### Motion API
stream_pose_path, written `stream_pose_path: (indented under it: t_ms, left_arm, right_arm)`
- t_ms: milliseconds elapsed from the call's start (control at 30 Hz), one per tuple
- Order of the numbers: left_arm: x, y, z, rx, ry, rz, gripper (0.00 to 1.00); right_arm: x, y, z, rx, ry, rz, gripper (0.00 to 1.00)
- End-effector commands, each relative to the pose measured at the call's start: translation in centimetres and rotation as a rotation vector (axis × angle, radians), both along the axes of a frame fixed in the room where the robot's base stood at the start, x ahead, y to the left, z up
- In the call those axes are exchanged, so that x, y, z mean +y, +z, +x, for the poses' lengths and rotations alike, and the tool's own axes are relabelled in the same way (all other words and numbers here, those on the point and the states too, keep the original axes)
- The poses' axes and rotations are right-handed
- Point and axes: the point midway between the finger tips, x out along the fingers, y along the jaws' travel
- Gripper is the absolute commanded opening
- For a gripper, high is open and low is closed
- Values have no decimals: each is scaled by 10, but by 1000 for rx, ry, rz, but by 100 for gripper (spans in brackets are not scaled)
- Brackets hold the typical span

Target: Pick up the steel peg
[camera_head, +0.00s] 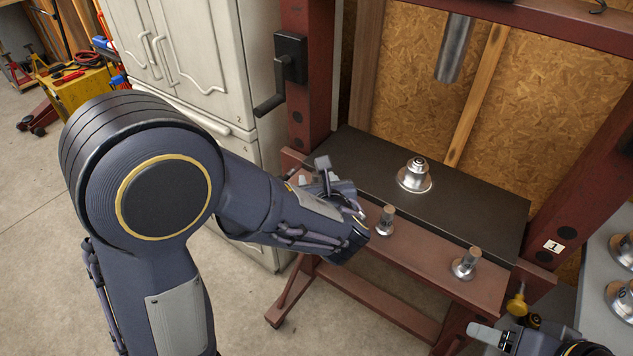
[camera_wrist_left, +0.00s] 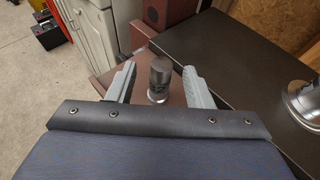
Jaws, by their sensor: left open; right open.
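A steel peg (camera_head: 387,218) with a wider round base stands upright on the red front ledge of the press. A similar steel peg (camera_head: 466,262) stands farther right on the same ledge. My left gripper (camera_head: 350,205) is just left of the first peg. In the left wrist view, a peg (camera_wrist_left: 159,78) shows between the two spread fingers of my open left gripper (camera_wrist_left: 158,70), with gaps on both sides. My right gripper (camera_head: 492,335) is open and partly cut off at the bottom right.
A stepped silver hub (camera_head: 414,176) sits on the black plate (camera_head: 465,200), below the steel ram (camera_head: 455,50). Red press posts (camera_head: 308,70) stand at both sides. A white cabinet (camera_head: 190,50) stands behind my left arm. A grey table (camera_head: 606,270) with metal parts is at right.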

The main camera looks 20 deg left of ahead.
Motion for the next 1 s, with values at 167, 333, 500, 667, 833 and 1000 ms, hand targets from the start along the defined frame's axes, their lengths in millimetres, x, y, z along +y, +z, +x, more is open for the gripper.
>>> stream_pose_path:
  t_ms: [167,333,500,667,833,1000]
  left_arm:
    - [9,-17,22,2,3,2,47]
    - [15,-21,35,0,3,-1,47]
    - [16,-21,36,0,2,-2,47]
    - [16,-21,36,0,2,-2,35]
    - [16,-21,36,0,2,-3,12]
    - [16,-21,36,0,2,-3,0]
  right_arm:
    - [0,-5,0,0,0,0,66]
    - [0,-5,0,0,0,0,66]
    - [0,-5,0,0,0,0,66]
    - [0,-5,0,0,0,0,66]
    - [0,-5,0,0,0,0,66]
    - [0,-5,0,0,0,0,66]
